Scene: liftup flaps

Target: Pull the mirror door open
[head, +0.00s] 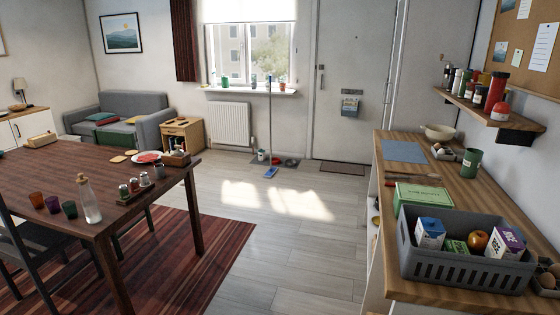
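I see no mirror door in the head view. A closed white door (342,80) stands in the back wall, with a dark handle on its left side. It has no mirror surface that I can see. Another pale tall panel or door (425,75) is to its right, partly hidden by the shelf side; I cannot tell what it is. Neither of my grippers is in view.
A wooden counter (402,177) with a grey basket (460,265) fills the right. A dark dining table (112,208) stands at left on a red rug (225,240). Bare floor (295,250) runs between them. A mop (270,125) stands below the window.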

